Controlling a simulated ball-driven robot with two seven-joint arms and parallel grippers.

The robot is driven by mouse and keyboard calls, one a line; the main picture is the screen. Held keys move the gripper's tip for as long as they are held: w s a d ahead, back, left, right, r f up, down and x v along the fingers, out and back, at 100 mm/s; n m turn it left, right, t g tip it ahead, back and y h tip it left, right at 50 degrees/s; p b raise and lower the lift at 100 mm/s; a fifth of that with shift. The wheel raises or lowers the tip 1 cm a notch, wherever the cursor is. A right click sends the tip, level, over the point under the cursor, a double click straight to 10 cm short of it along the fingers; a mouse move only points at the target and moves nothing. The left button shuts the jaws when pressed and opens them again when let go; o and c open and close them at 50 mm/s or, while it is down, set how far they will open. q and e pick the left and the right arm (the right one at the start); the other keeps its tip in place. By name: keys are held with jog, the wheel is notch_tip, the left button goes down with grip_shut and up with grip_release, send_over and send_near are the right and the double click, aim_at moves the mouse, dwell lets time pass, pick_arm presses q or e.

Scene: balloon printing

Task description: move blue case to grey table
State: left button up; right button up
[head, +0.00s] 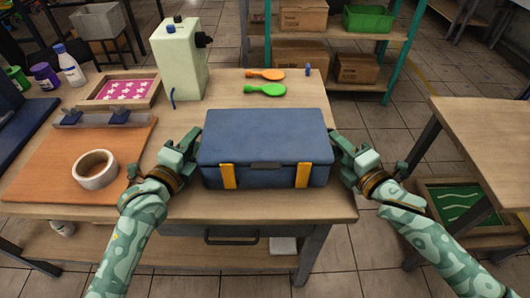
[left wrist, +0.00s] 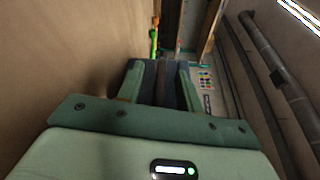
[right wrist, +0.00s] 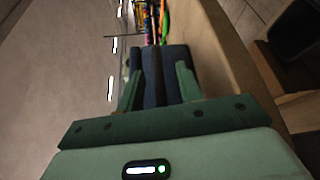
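The blue case (head: 265,150) lies closed on the front right of the wooden table (head: 225,92), its two orange latches facing me. My left gripper (head: 186,150) is at its left end and my right gripper (head: 345,152) at its right end. In the left wrist view, the fingers (left wrist: 158,88) stand apart, with the case's dark blue end before them. In the right wrist view, the fingers (right wrist: 158,88) also stand apart at the other end. Firm contact with the case cannot be made out. I cannot pick out a grey table top.
A pale green canister (head: 178,62) and green and orange paddles (head: 265,90) stand or lie behind the case. A tape roll (head: 95,169) lies on an orange-brown board at left. Another wood-topped table (head: 485,125) stands at right, across a floor gap.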

pick_arm(q)
grip_shut()
pick_arm(e)
grip_shut()
pick_arm(q)
jog(key=shift+f, duration=0.1)
pick_arm(e)
jog(key=shift+f, duration=0.1)
dwell(1.0)
